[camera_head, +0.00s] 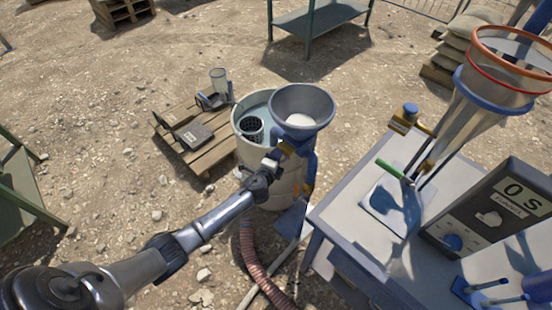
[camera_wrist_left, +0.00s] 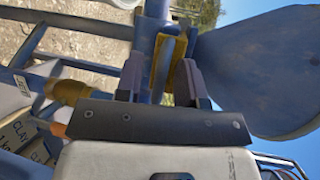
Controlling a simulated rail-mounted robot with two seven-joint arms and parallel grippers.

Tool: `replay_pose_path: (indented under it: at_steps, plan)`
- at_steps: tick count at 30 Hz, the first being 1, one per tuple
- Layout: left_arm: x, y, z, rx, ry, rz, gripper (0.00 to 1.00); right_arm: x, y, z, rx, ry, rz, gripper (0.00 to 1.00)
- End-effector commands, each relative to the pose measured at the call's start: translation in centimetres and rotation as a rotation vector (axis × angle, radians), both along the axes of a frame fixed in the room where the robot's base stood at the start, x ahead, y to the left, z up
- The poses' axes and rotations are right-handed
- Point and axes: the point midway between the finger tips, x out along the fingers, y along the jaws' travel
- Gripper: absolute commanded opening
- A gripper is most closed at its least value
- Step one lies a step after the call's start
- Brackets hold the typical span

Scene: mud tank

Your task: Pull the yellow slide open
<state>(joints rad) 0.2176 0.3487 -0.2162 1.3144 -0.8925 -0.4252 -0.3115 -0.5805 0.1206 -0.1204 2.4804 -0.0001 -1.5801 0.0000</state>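The yellow slide (camera_wrist_left: 162,66) shows in the left wrist view as an upright yellow strip at blue metalwork, beyond and between my left fingertips. In the head view, a small yellow part (camera_head: 308,189) shows on the blue fitting below the grey hopper (camera_head: 302,104). My left gripper (camera_head: 287,149) is at the hopper's underside, its fingers partly hidden against the blue fitting. In the left wrist view the two dark fingers (camera_wrist_left: 159,80) stand apart, with a gap between them. I see no clear contact with the yellow strip. My right gripper is not in view.
A pale barrel (camera_head: 257,178) stands beside the hopper. A grey table (camera_head: 352,222) at right carries a timer box (camera_head: 492,212), a green-handled tool (camera_head: 393,168) and a tall mesh funnel (camera_head: 492,85). A ribbed hose (camera_head: 250,255) runs down below. A pallet (camera_head: 207,150) lies left.

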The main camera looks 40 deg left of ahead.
Motion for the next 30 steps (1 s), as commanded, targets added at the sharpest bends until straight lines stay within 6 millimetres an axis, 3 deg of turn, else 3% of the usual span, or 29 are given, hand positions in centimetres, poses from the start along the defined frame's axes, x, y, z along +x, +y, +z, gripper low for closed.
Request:
replay_pose_path:
  at_steps: [5,16,30]
  plan:
    - [0.00,-0.02,0.00,0.000,0.000,0.000,0.36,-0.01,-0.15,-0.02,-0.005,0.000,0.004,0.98]
    - [-0.04,-0.01,-0.06,0.000,0.001,0.000,0.00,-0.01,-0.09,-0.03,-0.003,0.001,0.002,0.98]
    - [-0.32,-0.64,-0.27,-0.001,0.006,-0.011,0.00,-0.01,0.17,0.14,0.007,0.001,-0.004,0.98]
